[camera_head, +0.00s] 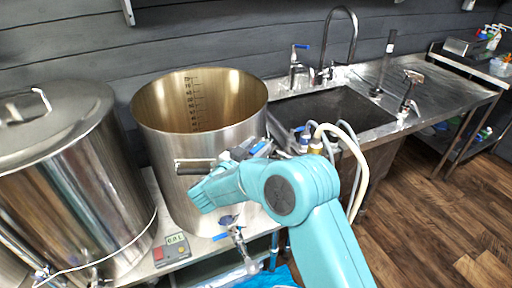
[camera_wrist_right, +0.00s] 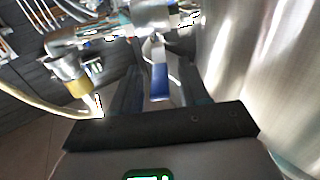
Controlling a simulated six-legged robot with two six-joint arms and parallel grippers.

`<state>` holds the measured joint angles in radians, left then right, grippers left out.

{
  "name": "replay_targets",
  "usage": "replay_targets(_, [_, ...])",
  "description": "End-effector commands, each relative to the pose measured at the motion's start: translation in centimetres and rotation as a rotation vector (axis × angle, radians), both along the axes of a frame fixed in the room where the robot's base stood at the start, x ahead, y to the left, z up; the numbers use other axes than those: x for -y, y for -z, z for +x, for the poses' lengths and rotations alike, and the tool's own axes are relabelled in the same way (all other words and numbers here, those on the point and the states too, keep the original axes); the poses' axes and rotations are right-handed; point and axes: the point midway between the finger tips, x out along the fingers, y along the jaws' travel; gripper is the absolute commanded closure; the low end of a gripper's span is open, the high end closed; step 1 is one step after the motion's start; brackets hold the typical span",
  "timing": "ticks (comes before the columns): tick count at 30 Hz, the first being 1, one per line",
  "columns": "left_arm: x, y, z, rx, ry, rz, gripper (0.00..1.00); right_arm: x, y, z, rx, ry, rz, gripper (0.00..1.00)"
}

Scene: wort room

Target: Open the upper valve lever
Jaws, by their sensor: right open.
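The upper valve lever is a blue handle on a metal valve at the side of the open steel pot (camera_head: 170,170). In the right wrist view the blue lever (camera_wrist_right: 160,82) points toward the camera, between the two dark fingers of my right gripper (camera_wrist_right: 160,75). The fingers are open, with small gaps showing beside the lever. In the head view my teal right arm reaches in front of the pot, and the right gripper (camera_head: 250,150) is partly hidden by its own wrist. Blue also shows at the lever (camera_head: 260,148) there. My left gripper is not in view.
A lower valve (camera_head: 237,236) with a blue handle sticks out below my arm. White hoses (camera_head: 350,150) hang to the right of the gripper. A lidded kettle (camera_head: 70,180) stands left, a sink (camera_head: 335,108) behind right. A small control box (camera_head: 172,250) sits at the front.

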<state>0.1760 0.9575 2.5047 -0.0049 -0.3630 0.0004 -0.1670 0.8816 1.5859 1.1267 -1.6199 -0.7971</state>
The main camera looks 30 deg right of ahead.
Motion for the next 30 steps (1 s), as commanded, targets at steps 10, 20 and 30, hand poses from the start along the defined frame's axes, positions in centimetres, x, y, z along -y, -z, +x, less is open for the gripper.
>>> replay_targets(10, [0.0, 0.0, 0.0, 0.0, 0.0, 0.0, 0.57, -0.1, 0.0, 0.0, 0.0, 0.0, 0.0, 1.0])
replay_targets(20, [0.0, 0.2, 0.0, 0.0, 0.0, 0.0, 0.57, -0.1, 0.0, 0.0, 0.0, -0.022, 0.0, 1.0])
replay_targets(30, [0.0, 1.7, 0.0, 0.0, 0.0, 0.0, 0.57, 0.2, 0.3, -0.4, -0.001, -0.222, 0.001, 1.0])
